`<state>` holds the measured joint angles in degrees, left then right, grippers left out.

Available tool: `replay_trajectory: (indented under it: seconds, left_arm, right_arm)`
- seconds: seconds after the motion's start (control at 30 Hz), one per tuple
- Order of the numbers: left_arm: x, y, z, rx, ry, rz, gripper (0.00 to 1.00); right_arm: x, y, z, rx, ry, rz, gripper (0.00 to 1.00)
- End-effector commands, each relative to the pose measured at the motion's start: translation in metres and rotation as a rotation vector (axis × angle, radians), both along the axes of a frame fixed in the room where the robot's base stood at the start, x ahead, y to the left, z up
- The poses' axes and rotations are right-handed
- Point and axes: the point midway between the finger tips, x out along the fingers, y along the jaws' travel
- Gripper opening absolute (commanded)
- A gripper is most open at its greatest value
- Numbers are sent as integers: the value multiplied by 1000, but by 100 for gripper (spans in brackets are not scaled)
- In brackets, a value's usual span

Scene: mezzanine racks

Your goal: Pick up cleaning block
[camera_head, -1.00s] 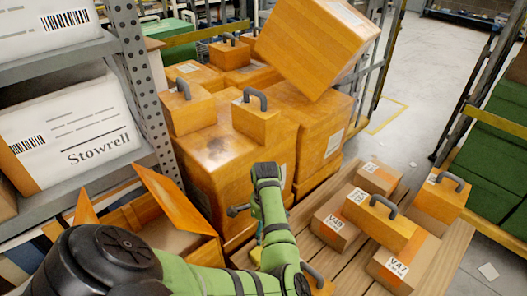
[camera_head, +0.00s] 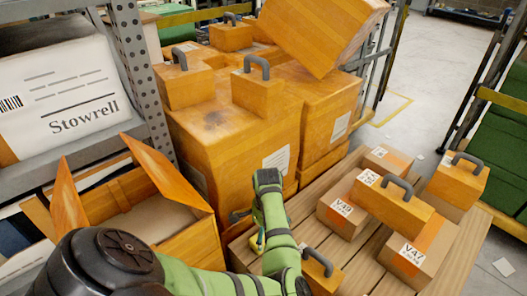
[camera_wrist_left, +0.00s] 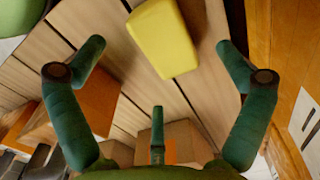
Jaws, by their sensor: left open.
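A yellow block (camera_wrist_left: 163,38) lies on the wooden slats, ahead of my left gripper's fingers in the left wrist view. My left gripper (camera_head: 248,219) is open and empty above the slatted surface, next to the big orange boxes. In the left wrist view its green fingers (camera_wrist_left: 158,62) are spread, with the block beyond them and not touching them. My right gripper is not in view.
Large orange cartons (camera_head: 235,145) stand behind the gripper. Smaller handled orange boxes (camera_head: 395,205) and labelled cartons (camera_head: 340,210) stand on the slatted pallet (camera_head: 345,262) at right. An open carton (camera_head: 190,235) is at left, below a metal shelf (camera_head: 75,165).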

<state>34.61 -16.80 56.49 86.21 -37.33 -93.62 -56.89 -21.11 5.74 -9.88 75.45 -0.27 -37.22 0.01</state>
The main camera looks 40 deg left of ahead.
Motion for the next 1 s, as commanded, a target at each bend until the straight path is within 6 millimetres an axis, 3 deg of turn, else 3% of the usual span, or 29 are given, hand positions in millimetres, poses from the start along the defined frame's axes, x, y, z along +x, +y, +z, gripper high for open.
replay_trajectory:
  seconds: [0.3,0.63,0.67,0.8,1.0]
  left_arm:
    - [-5,-1,-46,-2,0,-1,100]
    - [-5,-1,-53,0,-1,1,100]
    - [-5,-1,-53,0,-1,1,96]
    - [-5,-1,-53,0,-1,1,40]
    - [-5,-1,-53,-1,0,1,37]
  right_arm:
    - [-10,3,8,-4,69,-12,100]
    - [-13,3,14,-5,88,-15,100]
    - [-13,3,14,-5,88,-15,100]
    - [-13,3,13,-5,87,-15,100]
    - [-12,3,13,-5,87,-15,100]
